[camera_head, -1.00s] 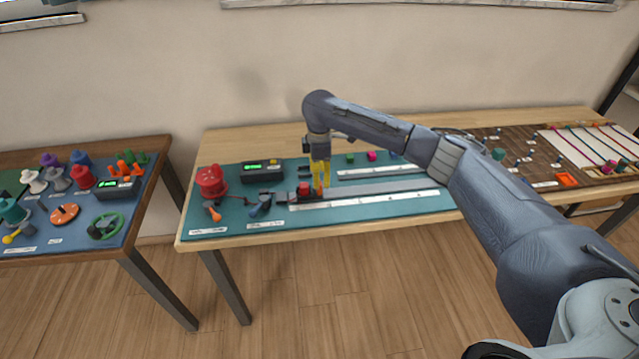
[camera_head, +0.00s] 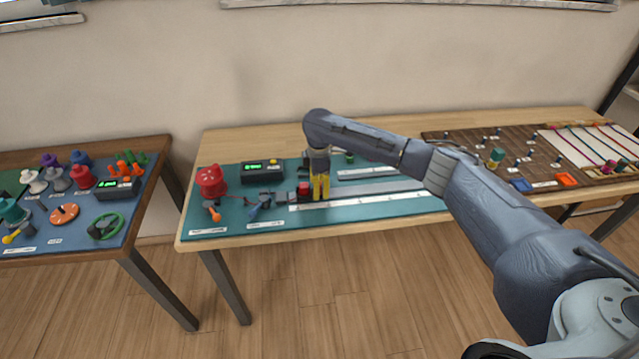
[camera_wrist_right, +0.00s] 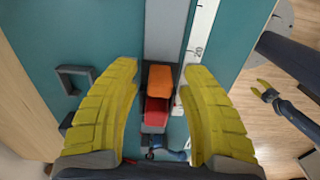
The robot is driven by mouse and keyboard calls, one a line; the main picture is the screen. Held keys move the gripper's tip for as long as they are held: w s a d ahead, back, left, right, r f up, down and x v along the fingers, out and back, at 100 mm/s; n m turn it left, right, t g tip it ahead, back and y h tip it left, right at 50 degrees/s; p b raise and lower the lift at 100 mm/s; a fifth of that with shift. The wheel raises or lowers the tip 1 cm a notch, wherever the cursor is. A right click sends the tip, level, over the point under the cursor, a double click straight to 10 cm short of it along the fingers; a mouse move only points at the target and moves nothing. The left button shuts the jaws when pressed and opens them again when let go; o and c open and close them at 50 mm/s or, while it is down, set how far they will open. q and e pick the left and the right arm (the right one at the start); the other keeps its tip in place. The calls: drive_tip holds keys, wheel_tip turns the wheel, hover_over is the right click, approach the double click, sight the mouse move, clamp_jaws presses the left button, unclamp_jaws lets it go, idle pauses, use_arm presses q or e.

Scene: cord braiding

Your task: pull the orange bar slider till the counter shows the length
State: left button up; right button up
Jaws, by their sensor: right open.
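The orange bar slider (camera_wrist_right: 160,77) sits on the grey rail beside a red block (camera_wrist_right: 157,110). My right gripper (camera_head: 320,198) is lowered to the rail. In the right wrist view its yellow fingers (camera_wrist_right: 160,90) are open, one on each side of the orange and red pieces, with gaps visible. In the head view the fingers hide the orange bar; the red block (camera_head: 304,188) shows just left of them. The counter (camera_head: 262,172) is a black box with a green display, too small to read. A small gripper, apparently my left (camera_wrist_right: 265,90), hangs open over the floor at right.
A white ruler strip (camera_head: 375,201) runs along the rail on the teal mat (camera_head: 235,222). A red spool (camera_head: 211,181) and hand tools stand left. A dark square frame (camera_wrist_right: 75,78) lies beside the rail. The rail to the right is clear.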

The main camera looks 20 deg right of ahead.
sight(393, 186)
clamp_jaws()
drive_tip(key=shift+s+d, duration=0.75)
drive_tip(key=shift+d, duration=2.85)
drive_tip(key=shift+s+d, duration=0.8)
drive_tip(key=shift+d, duration=2.85)
drive_tip(key=shift+s+d, duration=0.75)
drive_tip(key=shift+d, duration=2.95)
drive_tip(key=shift+s+d, duration=0.15)
drive_tip(key=shift+d, duration=0.55)
drive_tip(key=shift+s+d, duration=0.15)
drive_tip(key=shift+d, duration=0.55)
drive_tip(key=shift+c, duration=0.2)
unclamp_jaws()
drive_tip(key=shift+a, duration=0.1)
wheel_tip(393, 186, up, 7)
